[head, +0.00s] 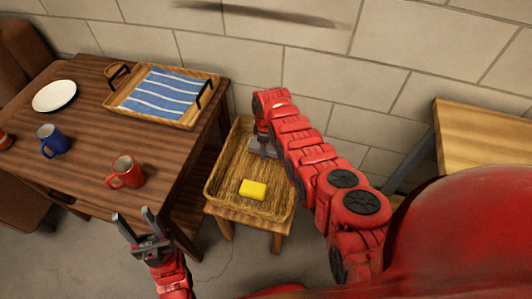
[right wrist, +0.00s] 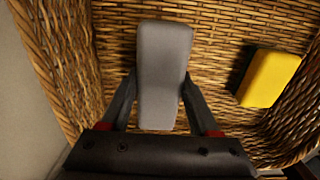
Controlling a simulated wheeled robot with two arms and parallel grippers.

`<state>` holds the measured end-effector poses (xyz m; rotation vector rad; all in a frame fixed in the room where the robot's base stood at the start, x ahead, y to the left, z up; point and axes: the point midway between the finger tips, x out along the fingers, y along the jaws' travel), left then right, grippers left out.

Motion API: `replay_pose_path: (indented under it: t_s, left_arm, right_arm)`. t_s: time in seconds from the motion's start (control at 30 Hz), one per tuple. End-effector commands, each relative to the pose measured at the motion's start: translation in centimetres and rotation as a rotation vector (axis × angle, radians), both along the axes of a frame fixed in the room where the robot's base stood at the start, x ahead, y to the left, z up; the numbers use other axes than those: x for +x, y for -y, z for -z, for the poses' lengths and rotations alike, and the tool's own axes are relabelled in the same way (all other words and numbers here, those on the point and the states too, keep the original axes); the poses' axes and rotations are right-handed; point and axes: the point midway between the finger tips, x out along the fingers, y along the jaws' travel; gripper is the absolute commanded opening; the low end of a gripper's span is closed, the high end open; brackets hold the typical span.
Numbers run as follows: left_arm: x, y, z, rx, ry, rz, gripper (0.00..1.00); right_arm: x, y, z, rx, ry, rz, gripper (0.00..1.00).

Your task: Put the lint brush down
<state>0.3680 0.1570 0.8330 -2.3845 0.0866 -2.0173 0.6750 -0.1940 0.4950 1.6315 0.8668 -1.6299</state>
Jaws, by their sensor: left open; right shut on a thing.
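The lint brush (right wrist: 163,75) is a grey, rounded block between the fingers of my right gripper (right wrist: 157,100) in the right wrist view. My right gripper is shut on it, inside the wicker basket (head: 226,190) on the small wooden stand. In the head view the grey brush (head: 256,146) shows partly, near the back of the basket, with my right arm over it. I cannot tell whether the brush touches the basket floor. My left gripper (head: 143,225) is open and empty, in front of the brown table.
A yellow block (head: 253,189) lies in the basket, right of the brush in the wrist view. The brown table (head: 90,115) holds a red mug (head: 125,173), a blue mug (head: 53,140), a white plate (head: 54,96) and a tray (head: 125,105) with a striped cloth.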

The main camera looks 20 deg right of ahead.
Motion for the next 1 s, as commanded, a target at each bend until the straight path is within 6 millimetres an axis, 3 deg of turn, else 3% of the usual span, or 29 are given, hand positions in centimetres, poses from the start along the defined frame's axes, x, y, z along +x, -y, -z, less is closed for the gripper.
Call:
replay_pose_path:
  t_s: [0.2,0.6,0.63,0.77,1.0]
  left_arm:
    - [0.0,0.0,2.4,0.0,-0.001,0.0,0.5]
    - [0.0,0.0,2.6,0.0,0.0,0.0,0.5]
    - [0.0,0.0,2.5,0.0,0.0,0.0,0.5]
    - [0.0,0.0,2.4,0.0,0.0,0.0,0.5]
    - [0.0,0.0,2.4,0.0,0.0,0.0,0.5]
  right_arm:
    - [-0.2,0.0,3.3,-0.001,-0.006,0.001,0.05]
    - [-0.1,0.0,3.6,0.0,-0.001,0.002,0.05]
    - [-0.1,0.0,3.4,0.0,-0.001,0.002,0.67]
    - [-0.1,0.0,3.4,0.0,-0.001,0.002,0.91]
    - [-0.1,0.0,3.4,0.0,-0.001,0.002,0.92]
